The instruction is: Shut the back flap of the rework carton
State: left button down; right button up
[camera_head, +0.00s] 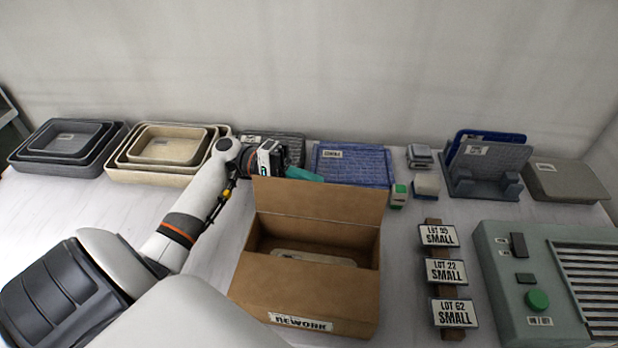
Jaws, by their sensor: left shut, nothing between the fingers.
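The rework carton (300,298) is an open brown cardboard box with a "REWORK" label on its front. Its back flap (320,203) stands up, leaning slightly back. A pale tray-like item (313,258) lies inside. My left gripper (304,174) is at the back of the carton, behind the upper left edge of the back flap. Its teal fingers are shut and empty, pointing right. I cannot tell whether it touches the flap. My right gripper is out of view.
Nested grey trays (66,144) and beige trays (168,147) stand at the back left. Lot signs (447,272) and a grey-green machine with a green button (537,299) stand to the right.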

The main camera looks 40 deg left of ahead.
pick_arm(q)
jog(key=shift+s, duration=0.15)
jog(key=s+m+b, duration=0.1)
jog(key=d+m, duration=0.1)
jog(key=shift+s+r+m+y+b, duration=0.1)
jog(key=shift+s+m+y+b, duration=0.25)
jog(key=shift+m+y+b, duration=0.05)
jog(key=s+d+f+m+y+b, duration=0.2)
jog(key=s+d+m+b, duration=0.1)
jog(key=s+m+b, duration=0.3)
jog(key=shift+s+d+f+m+t+b, duration=0.2)
jog(key=shift+s+d+m+t+b, duration=0.15)
jog(key=shift+m+b, duration=0.4)
